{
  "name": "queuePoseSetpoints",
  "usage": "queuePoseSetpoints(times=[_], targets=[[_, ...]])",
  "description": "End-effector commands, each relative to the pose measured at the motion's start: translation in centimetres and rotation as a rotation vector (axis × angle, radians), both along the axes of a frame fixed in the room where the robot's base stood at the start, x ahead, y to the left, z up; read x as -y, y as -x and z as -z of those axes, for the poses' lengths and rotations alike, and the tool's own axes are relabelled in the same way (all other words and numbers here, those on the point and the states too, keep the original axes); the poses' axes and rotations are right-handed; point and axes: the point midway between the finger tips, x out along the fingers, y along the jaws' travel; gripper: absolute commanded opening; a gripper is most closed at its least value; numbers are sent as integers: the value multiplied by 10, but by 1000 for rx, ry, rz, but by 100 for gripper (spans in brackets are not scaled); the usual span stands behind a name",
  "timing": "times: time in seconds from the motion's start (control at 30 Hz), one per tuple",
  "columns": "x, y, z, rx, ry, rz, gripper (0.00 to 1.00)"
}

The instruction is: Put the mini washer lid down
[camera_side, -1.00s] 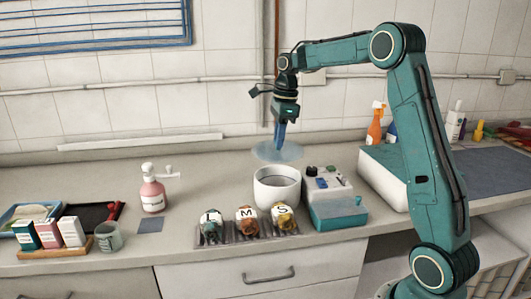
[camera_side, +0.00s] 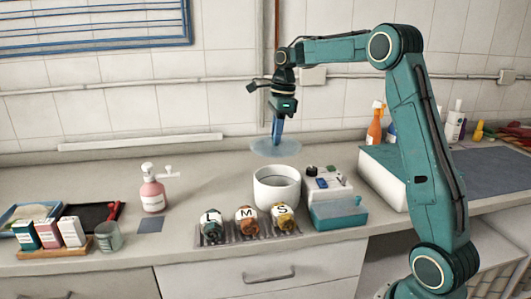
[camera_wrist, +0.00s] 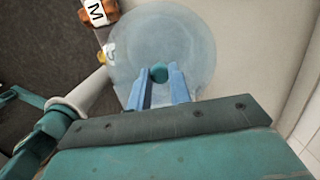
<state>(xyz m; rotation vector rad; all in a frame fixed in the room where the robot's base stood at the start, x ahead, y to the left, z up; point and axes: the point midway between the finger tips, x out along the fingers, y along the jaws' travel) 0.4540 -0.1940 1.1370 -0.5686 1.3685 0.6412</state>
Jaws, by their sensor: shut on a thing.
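My gripper (camera_side: 277,138) is shut on the knob of the clear round lid (camera_side: 262,148). In the side view the lid hangs level behind and above the white washer tub (camera_side: 276,190), whose top is open. In the wrist view the lid (camera_wrist: 185,40) spreads out beyond my blue fingertips (camera_wrist: 159,85), with its teal knob (camera_wrist: 159,72) between them. Part of the white tub rim (camera_wrist: 80,95) shows at the left of the lid there.
The washer's control panel (camera_side: 326,183) and a teal tray (camera_side: 338,213) stand right of the tub. A pink pump bottle (camera_side: 152,192) is to the left. The counter behind the tub is clear.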

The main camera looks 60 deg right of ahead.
Motion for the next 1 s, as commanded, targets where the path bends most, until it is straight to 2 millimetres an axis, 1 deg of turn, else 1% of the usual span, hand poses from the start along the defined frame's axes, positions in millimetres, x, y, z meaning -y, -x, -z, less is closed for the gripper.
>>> queuePoseSetpoints(times=[0.17,0.27,0.5,0.6,0.8,1.0], targets=[[-9,-22,15,-3,-2,-6,0],[-18,-41,26,-3,-3,-12,0],[-48,-91,65,-4,-1,-21,0],[-60,-107,79,-3,0,-20,0],[-75,-126,97,-2,1,-8,0],[-81,-133,103,-1,1,1,0]])
